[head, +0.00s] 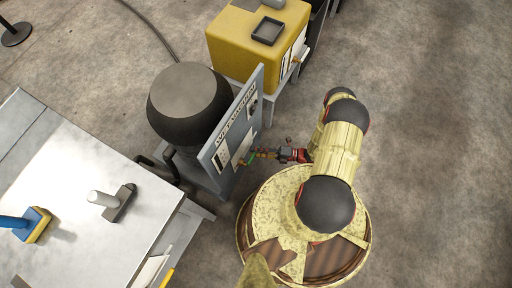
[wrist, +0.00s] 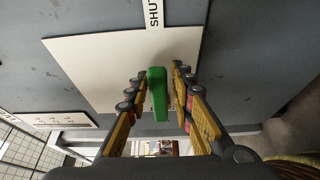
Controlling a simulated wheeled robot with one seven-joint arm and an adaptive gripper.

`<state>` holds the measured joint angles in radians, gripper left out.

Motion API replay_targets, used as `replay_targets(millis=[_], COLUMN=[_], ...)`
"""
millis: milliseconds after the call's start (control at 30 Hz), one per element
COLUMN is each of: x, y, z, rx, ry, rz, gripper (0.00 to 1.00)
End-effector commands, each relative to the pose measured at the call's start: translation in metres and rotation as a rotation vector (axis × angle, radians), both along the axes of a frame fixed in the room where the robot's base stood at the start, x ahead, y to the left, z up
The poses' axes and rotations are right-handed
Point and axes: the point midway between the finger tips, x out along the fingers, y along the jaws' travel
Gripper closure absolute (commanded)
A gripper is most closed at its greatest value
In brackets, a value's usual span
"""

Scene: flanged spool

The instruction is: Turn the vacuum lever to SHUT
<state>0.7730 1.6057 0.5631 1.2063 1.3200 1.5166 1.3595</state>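The green vacuum lever (wrist: 158,98) stands out from a pale plate (wrist: 90,62) on the grey panel in the wrist view. A white label reading SHUT (wrist: 154,14) is above it, partly cut off by the frame's top edge. My gripper (wrist: 160,72) has one finger on each side of the lever, with a narrow gap visible on both sides. In the head view my gripper (head: 257,155) is at the panel's face, and a bit of the green lever (head: 247,159) shows at its tips.
The upright grey panel (head: 218,155) stands before a dark round drum (head: 188,102). A yellow box (head: 228,50) stands behind it. A metal table (head: 75,190) with tools is at left. The concrete floor at right is clear.

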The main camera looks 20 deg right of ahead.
Motion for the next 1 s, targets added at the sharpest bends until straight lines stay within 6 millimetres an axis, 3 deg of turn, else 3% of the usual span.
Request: replay_targets(millis=[167,567,1000], x=[0.0,-0.002,-0.038], y=[0.0,-0.006,-0.069], z=[0.0,0.0,0.0], rx=[0.001,0.0,-0.001], ry=[-0.001,-0.001,-0.002], rz=[0.001,-0.002,-0.005], gripper=[0.65,0.65,0.65])
